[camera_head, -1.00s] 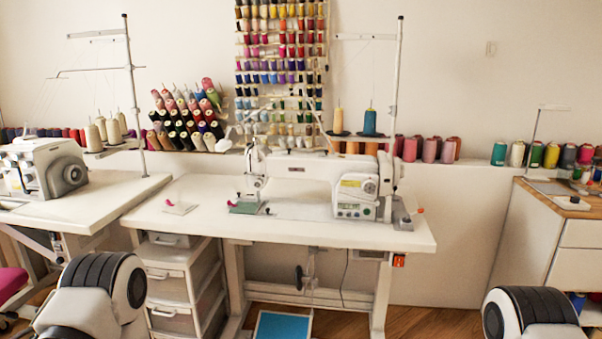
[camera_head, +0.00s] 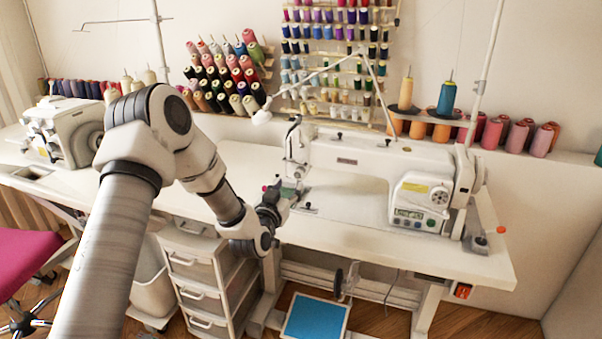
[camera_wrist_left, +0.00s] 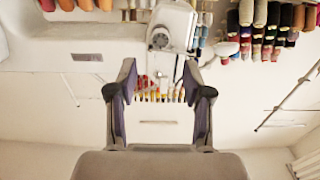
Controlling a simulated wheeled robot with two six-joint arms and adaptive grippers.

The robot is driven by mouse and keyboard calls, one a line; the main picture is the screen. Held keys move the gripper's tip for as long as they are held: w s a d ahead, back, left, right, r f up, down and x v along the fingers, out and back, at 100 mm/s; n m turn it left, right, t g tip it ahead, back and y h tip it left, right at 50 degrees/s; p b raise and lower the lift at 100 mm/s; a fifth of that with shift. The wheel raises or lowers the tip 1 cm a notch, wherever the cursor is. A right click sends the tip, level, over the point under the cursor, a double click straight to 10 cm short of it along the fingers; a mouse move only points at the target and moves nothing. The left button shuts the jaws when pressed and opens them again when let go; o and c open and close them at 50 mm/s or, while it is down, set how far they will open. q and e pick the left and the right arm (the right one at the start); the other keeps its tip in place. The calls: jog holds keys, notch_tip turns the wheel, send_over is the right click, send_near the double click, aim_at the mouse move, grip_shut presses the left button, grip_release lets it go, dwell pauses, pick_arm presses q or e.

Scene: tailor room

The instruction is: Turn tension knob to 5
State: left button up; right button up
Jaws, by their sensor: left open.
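The white sewing machine (camera_head: 350,160) stands on the white table (camera_head: 360,235). Its head end (camera_head: 297,152) is at the left, with small dark parts too small to read. In the left wrist view a round grey knob (camera_wrist_left: 160,39) sits on the white machine head (camera_wrist_left: 176,22); no number on it is legible. My left gripper (camera_head: 284,194) is low in front of the head end, over the table's front part. In the left wrist view its two fingers (camera_wrist_left: 160,76) are spread, with nothing between them and the knob beyond the tips. My right gripper is out of view.
A control panel (camera_head: 411,214) and a dial (camera_head: 438,196) are on the machine's right end. A thin lamp arm (camera_head: 318,74) is behind the head. An overlocker (camera_head: 62,130) stands at the left. Drawers (camera_head: 203,290) are under the table. The tabletop right of my gripper is clear.

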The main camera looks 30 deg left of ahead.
aim_at(297, 176)
pick_arm(q)
jog(key=x, duration=0.4)
jog(key=f+x, duration=0.1)
jog(key=x, duration=0.1)
jog(key=shift+w+r, duration=0.15)
jog(key=shift+w, duration=0.15)
jog(key=shift+w+a, duration=0.1)
grip_shut()
jog(key=shift+n+b, duration=0.3)
